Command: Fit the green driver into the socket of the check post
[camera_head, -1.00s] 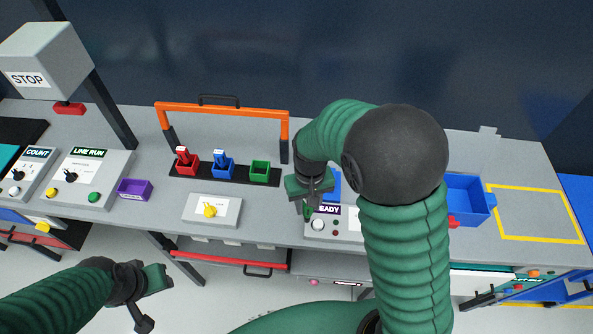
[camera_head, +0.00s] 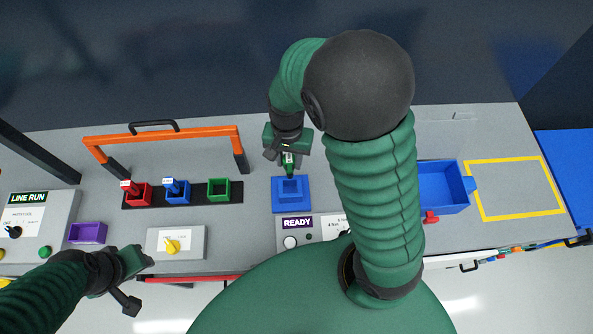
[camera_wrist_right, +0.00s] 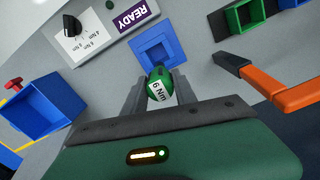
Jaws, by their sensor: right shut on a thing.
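The green driver (camera_head: 289,164), labelled 6 Nm, is held in my right gripper (camera_head: 287,152), and it also shows in the right wrist view (camera_wrist_right: 158,83) between the shut fingers. The check post (camera_head: 291,203) is a blue block with a square socket; in the right wrist view (camera_wrist_right: 143,55) the driver's end overlaps its edge. The driver's lower end is just above or at the socket; I cannot tell whether it is inside. My left gripper (camera_head: 141,282) is open and empty at the lower left, in front of the bench.
A black rack strip (camera_head: 149,200) bears red (camera_head: 139,199), blue (camera_head: 178,196) and green (camera_head: 218,190) holders; the green one is empty. A blue bin (camera_head: 440,190) is to the right. The READY panel (camera_head: 310,232) is in front of the post.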

